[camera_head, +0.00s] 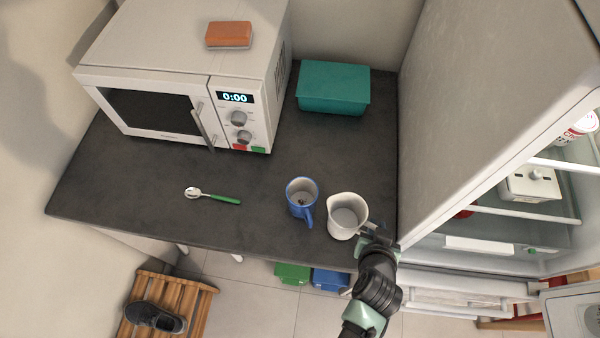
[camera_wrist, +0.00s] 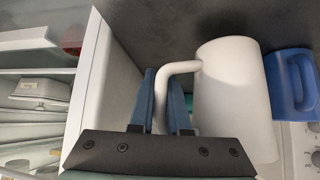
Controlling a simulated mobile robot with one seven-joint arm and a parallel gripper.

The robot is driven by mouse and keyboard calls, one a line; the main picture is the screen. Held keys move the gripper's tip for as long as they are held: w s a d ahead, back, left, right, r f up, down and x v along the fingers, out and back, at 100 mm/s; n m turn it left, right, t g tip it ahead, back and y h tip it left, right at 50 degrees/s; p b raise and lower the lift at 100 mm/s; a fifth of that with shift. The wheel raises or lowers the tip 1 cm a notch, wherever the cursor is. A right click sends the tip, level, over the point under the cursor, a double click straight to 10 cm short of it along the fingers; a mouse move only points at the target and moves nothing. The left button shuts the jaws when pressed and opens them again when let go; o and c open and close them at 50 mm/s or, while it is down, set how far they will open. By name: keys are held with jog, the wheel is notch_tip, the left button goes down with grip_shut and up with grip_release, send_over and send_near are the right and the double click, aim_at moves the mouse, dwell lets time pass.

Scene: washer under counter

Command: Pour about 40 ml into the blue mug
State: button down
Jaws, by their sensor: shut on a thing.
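The blue mug (camera_head: 299,205) stands upright on the dark counter, its handle toward the front. Its inside is pale, with a small dark spot at the bottom. A white jug (camera_head: 346,222) is just right of the mug, close beside it and roughly upright. The jug's inside looks pale; I cannot tell the liquid level. My gripper (camera_head: 371,234) is at the jug's right side. In the wrist view my gripper (camera_wrist: 168,98) is shut on the handle of the white jug (camera_wrist: 232,95), with the blue mug (camera_wrist: 290,82) behind it. I cannot tell whether the jug touches the counter.
A spoon with a green handle (camera_head: 222,199) lies left of the mug. A microwave (camera_head: 170,75) with a sponge (camera_head: 229,35) on top and a teal box (camera_head: 333,88) stand behind. An open fridge (camera_head: 470,120) borders the right. The counter's middle is clear.

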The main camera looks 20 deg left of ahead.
jog(key=shift+r, duration=0.1)
jog(key=shift+a+r+n+h+p, duration=0.25)
jog(key=shift+r+h+p, duration=0.1)
jog(key=shift+r+p, duration=0.15)
jog(key=shift+a+r+n+h+p, duration=0.2)
jog(key=shift+r+h+p, duration=0.2)
jog(key=shift+p, duration=0.15)
jog(key=a+r+n+h+p, duration=0.1)
jog(key=a+r+n+h, duration=0.2)
jog(key=a+r+h, duration=0.3)
notch_tip(320, 180, up, 6)
jog(key=shift+w+f+n+h+p, duration=0.1)
jog(key=shift+w+n+h+p, duration=0.3)
jog(key=shift+h, duration=0.15)
jog(key=shift+a+n+h+b, duration=0.35)
jog(key=shift+a+h+b, duration=0.15)
jog(key=shift+h+b, duration=0.15)
jog(key=shift+s+d+r, duration=0.25)
jog(key=shift+d+r, duration=0.1)
jog(key=shift+d, duration=0.15)
jog(key=shift+d, duration=0.1)
